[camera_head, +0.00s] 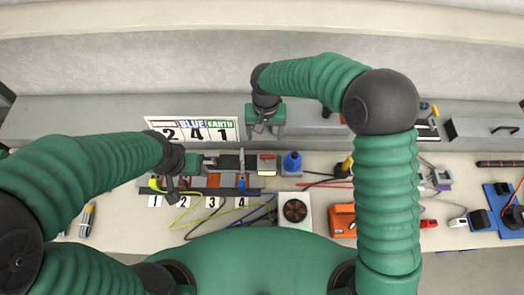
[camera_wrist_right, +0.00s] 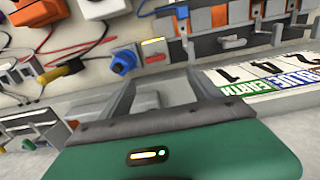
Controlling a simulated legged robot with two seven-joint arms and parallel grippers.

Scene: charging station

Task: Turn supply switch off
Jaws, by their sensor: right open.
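A small grey box with a red and yellow top (camera_head: 266,164), which looks like the supply switch, stands on the bench left of a blue connector (camera_head: 292,161). In the right wrist view the same box (camera_wrist_right: 154,52) lies beyond my fingers, beside the blue connector (camera_wrist_right: 124,62). Its on or off position is too small to tell. My right gripper (camera_head: 262,126) is open and empty, behind the box and apart from it. My left gripper (camera_head: 209,161) is over the row of numbered sockets, left of the box; its jaws are too small to read.
A card reading "2 4 1" (camera_head: 190,131) is at the back left. Yellow, black and blue cables lie before the numbered labels (camera_head: 183,201). A white unit with a fan (camera_head: 295,210) and an orange box (camera_head: 342,221) stand in front. A blue board (camera_head: 500,213) is far right.

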